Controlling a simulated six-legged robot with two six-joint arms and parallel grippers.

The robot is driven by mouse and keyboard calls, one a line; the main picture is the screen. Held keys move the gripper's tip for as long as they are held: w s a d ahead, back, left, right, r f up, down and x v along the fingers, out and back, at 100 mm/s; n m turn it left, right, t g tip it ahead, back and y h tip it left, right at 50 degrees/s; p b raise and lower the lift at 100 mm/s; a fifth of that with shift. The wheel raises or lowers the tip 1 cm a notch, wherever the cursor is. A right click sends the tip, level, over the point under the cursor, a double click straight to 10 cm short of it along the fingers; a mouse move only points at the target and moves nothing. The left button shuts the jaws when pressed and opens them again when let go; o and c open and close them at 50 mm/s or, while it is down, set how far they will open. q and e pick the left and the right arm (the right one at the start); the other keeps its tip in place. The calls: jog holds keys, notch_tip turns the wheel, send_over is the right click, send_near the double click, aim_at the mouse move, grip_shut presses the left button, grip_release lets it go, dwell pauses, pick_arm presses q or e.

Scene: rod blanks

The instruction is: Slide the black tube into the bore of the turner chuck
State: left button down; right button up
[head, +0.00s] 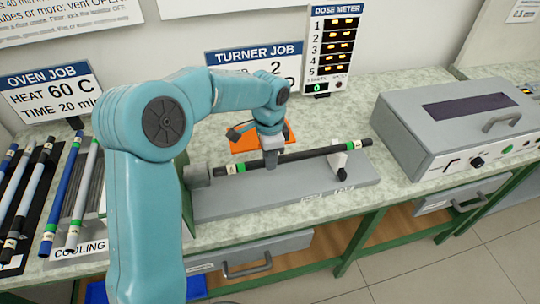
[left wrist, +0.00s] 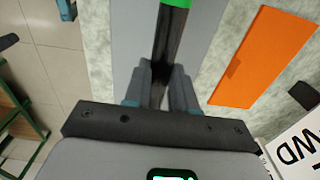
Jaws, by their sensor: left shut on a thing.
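The black tube (head: 310,153) lies nearly level above the grey turner bed, with green bands near both ends and a pale label near its left end. My left gripper (head: 271,160) is shut on the tube around its middle. The left wrist view also shows the left gripper (left wrist: 160,88) with the tube (left wrist: 168,40) between its fingers. The turner chuck (head: 197,175) is a grey cylinder at the left end of the bed. The tube's left end meets the chuck's face; I cannot tell whether it is inside the bore. My right gripper is not in view.
A white rest (head: 338,162) stands under the tube's right part on the turner bed (head: 300,203). An orange plate (head: 262,142) lies behind. A grey oven-like box (head: 430,140) stands at right. A rack with several rods (head: 62,200) is at left.

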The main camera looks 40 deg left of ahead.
aim_at(249, 163)
pick_arm(q)
jog(key=shift+s+a+b, duration=0.6)
jog(key=shift+s+a, duration=1.15)
jog(key=shift+s, duration=0.3)
jog(key=c, duration=0.8)
grip_release()
jog(key=shift+c, duration=0.2)
notch_tip(249, 163, up, 16)
jog(key=p, duration=0.2)
jog(key=shift+r, duration=0.2)
jog(key=shift+s, duration=0.1)
